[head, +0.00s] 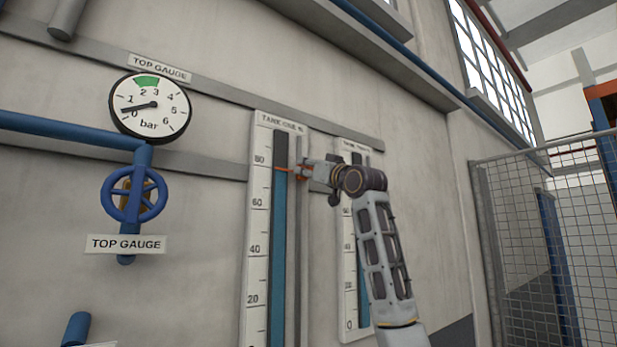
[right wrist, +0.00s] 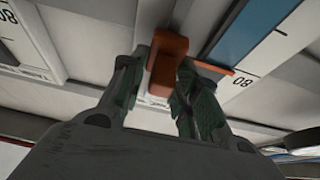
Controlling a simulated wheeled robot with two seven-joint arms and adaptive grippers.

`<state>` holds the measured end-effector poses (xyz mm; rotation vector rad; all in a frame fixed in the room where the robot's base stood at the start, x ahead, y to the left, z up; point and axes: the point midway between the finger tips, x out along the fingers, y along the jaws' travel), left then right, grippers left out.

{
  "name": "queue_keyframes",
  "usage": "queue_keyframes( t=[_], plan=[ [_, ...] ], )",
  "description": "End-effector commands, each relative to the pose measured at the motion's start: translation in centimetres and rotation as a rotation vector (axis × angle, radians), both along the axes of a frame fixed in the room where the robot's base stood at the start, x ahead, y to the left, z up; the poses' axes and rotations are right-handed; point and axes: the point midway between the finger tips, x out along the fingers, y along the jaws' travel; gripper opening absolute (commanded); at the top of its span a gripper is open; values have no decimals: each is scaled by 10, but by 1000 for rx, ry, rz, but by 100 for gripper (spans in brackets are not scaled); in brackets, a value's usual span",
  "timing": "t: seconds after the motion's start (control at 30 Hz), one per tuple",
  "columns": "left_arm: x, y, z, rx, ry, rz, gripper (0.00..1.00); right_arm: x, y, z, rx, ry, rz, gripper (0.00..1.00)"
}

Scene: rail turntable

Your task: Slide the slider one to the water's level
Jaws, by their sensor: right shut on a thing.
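The tank one gauge (head: 258,230) is a tall white scale on the wall with a blue water column (head: 279,240) beside its numbers. The orange slider's thin pointer (head: 285,169) crosses the column a little below the 80 mark. In the right wrist view the orange slider block (right wrist: 168,62) sits between the fingers of my right gripper (right wrist: 160,85), which is shut on it. The pointer (right wrist: 213,68) reaches across the scale near 80. The column looks darker above the pointer; I cannot tell exactly where the water ends. My left gripper is out of view.
A second scale (head: 348,260) stands right of the first, partly behind my right arm. A round pressure gauge (head: 150,105) and a blue valve wheel (head: 133,194) are on the wall at left. A mesh fence (head: 545,240) stands at right.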

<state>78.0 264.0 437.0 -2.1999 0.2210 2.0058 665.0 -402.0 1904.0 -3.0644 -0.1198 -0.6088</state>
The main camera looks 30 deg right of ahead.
Motion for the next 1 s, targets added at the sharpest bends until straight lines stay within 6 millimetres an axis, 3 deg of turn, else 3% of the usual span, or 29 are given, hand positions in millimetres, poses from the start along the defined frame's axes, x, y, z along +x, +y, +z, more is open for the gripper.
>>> queue_keyframes(
  t=[0.47,0.5,0.57,1.0],
  plan=[
    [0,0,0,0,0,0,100,0,0,5,0,-2,0,0],
    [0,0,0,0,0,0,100,0,0,5,0,-2,0,33],
    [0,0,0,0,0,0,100,0,0,5,0,-2,0,40],
    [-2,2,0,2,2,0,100,-1,0,4,0,-1,0,41]
  ],
)
